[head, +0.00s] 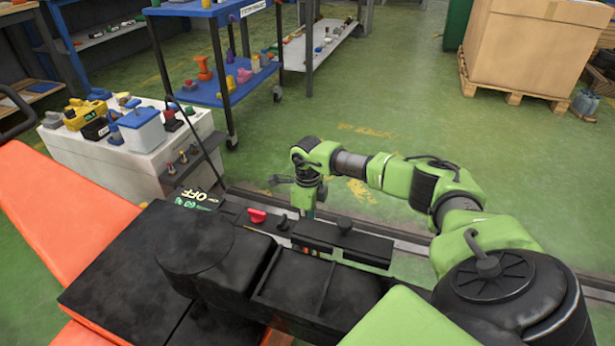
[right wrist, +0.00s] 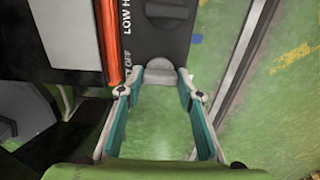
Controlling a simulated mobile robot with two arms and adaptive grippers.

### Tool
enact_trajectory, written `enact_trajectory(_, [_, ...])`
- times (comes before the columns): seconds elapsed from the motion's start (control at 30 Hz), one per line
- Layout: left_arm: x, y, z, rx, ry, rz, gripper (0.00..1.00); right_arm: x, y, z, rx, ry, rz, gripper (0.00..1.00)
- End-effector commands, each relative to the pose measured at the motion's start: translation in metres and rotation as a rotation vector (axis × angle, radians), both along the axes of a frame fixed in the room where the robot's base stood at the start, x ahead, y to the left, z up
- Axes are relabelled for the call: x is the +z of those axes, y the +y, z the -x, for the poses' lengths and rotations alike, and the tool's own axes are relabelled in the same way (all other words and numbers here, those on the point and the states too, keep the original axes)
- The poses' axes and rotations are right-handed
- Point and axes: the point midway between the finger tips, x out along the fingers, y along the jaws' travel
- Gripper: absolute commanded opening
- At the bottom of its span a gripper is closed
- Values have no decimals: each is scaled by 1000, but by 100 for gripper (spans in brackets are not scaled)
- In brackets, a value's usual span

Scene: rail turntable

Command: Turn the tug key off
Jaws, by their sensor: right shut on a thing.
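In the head view my right gripper (head: 309,207) points down over the panel, at the end of the green arm, and the key is hidden there. I cannot tell the key's exact angle. My left gripper is not in view.
The orange tug body (head: 60,215) is at left. A white bench (head: 140,165) with several items and a blue cart (head: 230,88) stand behind.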

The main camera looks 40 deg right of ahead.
Motion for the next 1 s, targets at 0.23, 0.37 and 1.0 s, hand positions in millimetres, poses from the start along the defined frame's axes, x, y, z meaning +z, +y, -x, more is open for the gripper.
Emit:
enact_trajectory(0.23, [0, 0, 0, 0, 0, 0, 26, 0, 0, 1, 1, 2, 1, 50])
enact_trajectory(0.37, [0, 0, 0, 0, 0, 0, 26, 0, 0, 0, 1, 1, 0, 50])
enact_trajectory(1.0, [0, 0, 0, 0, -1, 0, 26, 96, 0, -1, 1, -2, 1, 50])
